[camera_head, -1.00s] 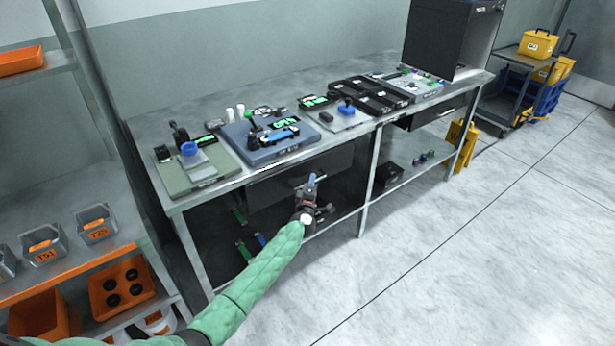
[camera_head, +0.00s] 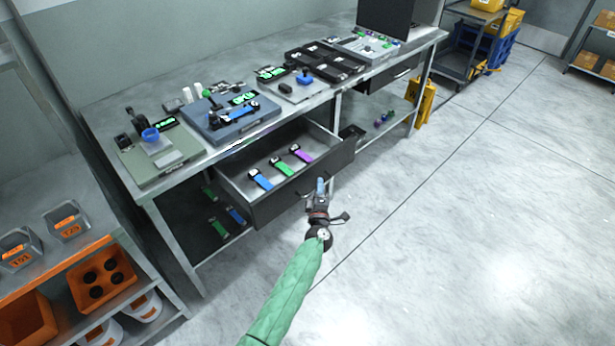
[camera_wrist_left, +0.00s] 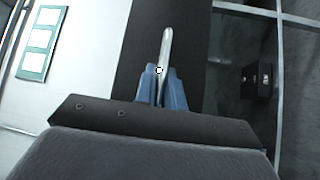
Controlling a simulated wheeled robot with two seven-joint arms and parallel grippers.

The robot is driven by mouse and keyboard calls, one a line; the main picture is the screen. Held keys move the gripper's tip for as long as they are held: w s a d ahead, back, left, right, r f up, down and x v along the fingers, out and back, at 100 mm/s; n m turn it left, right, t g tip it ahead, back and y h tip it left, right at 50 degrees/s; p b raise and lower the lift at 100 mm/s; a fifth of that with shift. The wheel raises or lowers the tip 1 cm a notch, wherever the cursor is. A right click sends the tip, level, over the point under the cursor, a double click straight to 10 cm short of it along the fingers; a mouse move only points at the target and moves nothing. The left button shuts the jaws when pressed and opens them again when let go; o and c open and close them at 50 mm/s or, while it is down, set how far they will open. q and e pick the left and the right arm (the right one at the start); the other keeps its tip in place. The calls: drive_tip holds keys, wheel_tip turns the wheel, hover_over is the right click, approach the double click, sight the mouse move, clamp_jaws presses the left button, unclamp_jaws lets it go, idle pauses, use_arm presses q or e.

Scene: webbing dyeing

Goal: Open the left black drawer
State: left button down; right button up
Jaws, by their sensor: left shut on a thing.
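The left black drawer (camera_head: 300,188) under the workbench is pulled out in the head view. Its grey inside holds a blue strip (camera_head: 260,179), a green strip (camera_head: 282,166) and a purple strip (camera_head: 302,154). My left gripper (camera_head: 320,187) is at the front of the drawer. In the left wrist view its blue fingers (camera_wrist_left: 160,85) are shut on the pale drawer handle (camera_wrist_left: 166,48), with the black drawer front behind. The handle is mostly hidden by the gripper in the head view. My right gripper is not in view.
The workbench (camera_head: 100,116) carries several devices and trays. A second black drawer (camera_head: 392,78) at the right is slightly out. A shelf with grey bins (camera_head: 68,222) and orange bins (camera_head: 103,278) stands at the left. The floor in front and to the right is clear.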

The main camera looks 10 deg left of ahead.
use_arm(q)
drive_tip(key=shift+s+d+f, duration=0.1)
drive_tip(key=shift+s+d, duration=0.75)
drive_tip(key=shift+d, duration=0.2)
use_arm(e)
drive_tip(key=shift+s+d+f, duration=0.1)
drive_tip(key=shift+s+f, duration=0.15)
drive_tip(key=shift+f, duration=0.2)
use_arm(q)
drive_tip(key=c, duration=1.5)
unclamp_jaws()
drive_tip(key=shift+s, duration=0.1)
